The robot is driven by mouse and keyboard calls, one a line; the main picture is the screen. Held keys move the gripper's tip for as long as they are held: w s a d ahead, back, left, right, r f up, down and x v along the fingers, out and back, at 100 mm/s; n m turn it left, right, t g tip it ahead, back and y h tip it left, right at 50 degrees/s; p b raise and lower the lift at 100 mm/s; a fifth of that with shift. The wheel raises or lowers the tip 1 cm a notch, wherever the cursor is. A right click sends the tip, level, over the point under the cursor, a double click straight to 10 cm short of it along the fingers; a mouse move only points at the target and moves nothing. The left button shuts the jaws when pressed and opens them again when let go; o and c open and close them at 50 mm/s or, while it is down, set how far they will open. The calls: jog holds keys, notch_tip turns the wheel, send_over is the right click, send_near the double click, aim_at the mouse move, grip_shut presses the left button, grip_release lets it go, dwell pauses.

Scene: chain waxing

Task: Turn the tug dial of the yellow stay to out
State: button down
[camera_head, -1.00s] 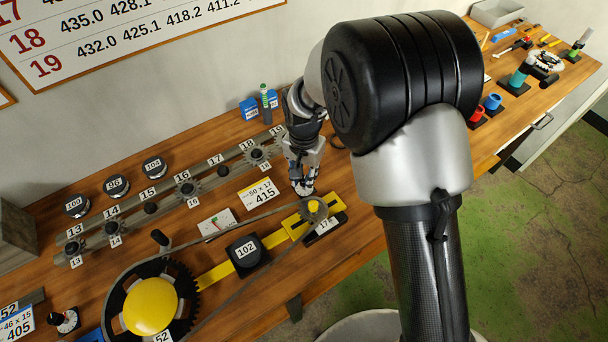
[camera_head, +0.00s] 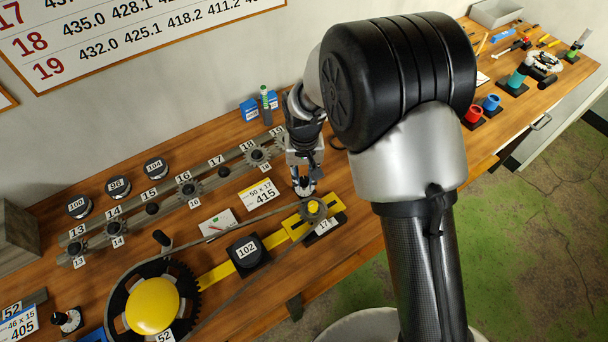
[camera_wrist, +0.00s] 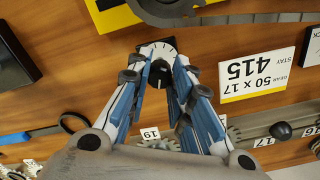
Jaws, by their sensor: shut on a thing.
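The yellow stay (camera_head: 219,273) lies along the bench, with a yellow slotted plate (camera_head: 334,215) and a sprocket (camera_head: 312,208) labelled 17 at its right end. Just behind this end is the tug dial, with a white ticked face (camera_wrist: 157,47) and a black knob (camera_wrist: 161,73) in the wrist view. My gripper (camera_wrist: 163,76) points down at the dial, its two fingers shut on the knob from both sides. My gripper also shows in the head view (camera_head: 304,187), where it hides most of the dial. The pointer's setting cannot be read.
A chain (camera_head: 238,304) runs from the sprocket to the large wheel with a yellow hub (camera_head: 152,306). A card reading 415 (camera_head: 262,195) lies left of my gripper. A rail of small sprockets (camera_head: 215,174) runs behind.

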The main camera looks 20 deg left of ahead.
aim_at(304, 180)
jog(key=shift+n, duration=1.9)
jog(key=c, duration=1.4)
grip_release()
notch_tip(304, 180, up, 12)
